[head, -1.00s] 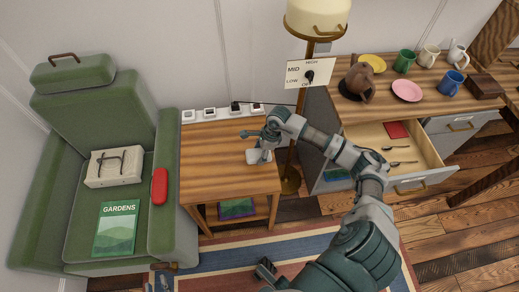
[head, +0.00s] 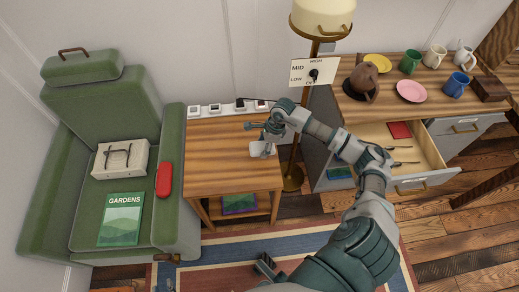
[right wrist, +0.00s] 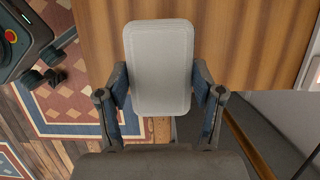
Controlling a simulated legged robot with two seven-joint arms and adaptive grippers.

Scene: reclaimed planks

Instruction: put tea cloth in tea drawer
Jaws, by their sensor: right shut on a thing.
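A pale grey folded cloth (head: 258,149) is at the right part of the small wooden side table. My right gripper (head: 268,141) is shut on it; in the right wrist view the cloth (right wrist: 160,65) sits between the two fingers, flat and rectangular, over the table's edge. I cannot tell the gap to the tabletop. The open drawer (head: 436,178) in the cabinet at right holds a red packet (head: 400,130) and spoons. A dark gripper-like part (head: 265,265), probably my left gripper, shows low over the rug; its jaw state is unclear.
A floor lamp pole (head: 301,150) stands between table and cabinet. The cabinet top (head: 430,108) carries a brown teapot, plates and mugs. A green armchair (head: 80,180) with a book stands at left.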

